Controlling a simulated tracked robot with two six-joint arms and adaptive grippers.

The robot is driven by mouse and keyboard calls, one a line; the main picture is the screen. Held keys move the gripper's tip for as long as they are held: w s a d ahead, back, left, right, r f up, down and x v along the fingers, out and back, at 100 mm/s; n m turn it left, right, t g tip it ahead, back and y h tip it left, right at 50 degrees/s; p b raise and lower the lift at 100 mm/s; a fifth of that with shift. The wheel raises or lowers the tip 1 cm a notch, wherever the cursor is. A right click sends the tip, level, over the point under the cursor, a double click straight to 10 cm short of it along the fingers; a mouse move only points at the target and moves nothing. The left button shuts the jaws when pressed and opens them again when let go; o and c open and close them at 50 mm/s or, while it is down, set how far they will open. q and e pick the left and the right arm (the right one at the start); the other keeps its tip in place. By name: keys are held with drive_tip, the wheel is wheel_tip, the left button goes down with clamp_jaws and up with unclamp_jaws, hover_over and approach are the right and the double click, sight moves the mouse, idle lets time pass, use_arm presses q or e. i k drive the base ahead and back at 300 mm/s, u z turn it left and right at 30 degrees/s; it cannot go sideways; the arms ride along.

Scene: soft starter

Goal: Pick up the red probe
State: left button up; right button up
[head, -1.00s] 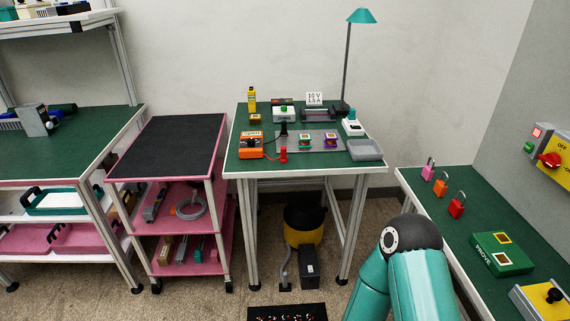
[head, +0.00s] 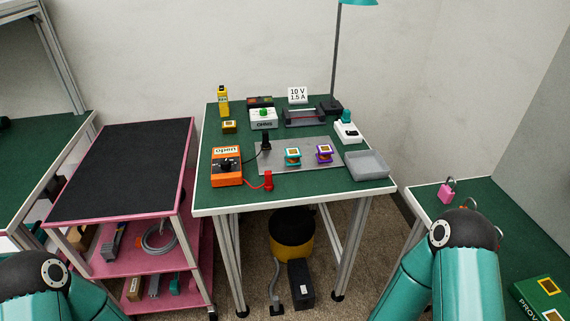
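The red probe (head: 269,180) stands upright near the front edge of the green-topped table (head: 222,203) in the middle of the head view. A red lead runs from it to the orange meter (head: 227,169) on its left. A black probe (head: 266,142) stands behind it on the grey plate (head: 317,160), with a black lead to the same meter. Parts of both my arms show at the bottom left and bottom right. Neither gripper is in view, and nothing is seen touching the red probe.
A grey tray (head: 367,166) sits at the table's right front corner. Two coil-like parts, teal (head: 293,156) and purple (head: 324,154), stand on the plate. A pink cart (head: 121,172) is close on the left. A lamp post (head: 335,60) rises at the back right.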

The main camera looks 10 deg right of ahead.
sight(269, 185)
drive_tip(key=u, duration=0.1)
drive_tip(key=i, duration=0.85)
drive_tip(key=u, duration=0.45)
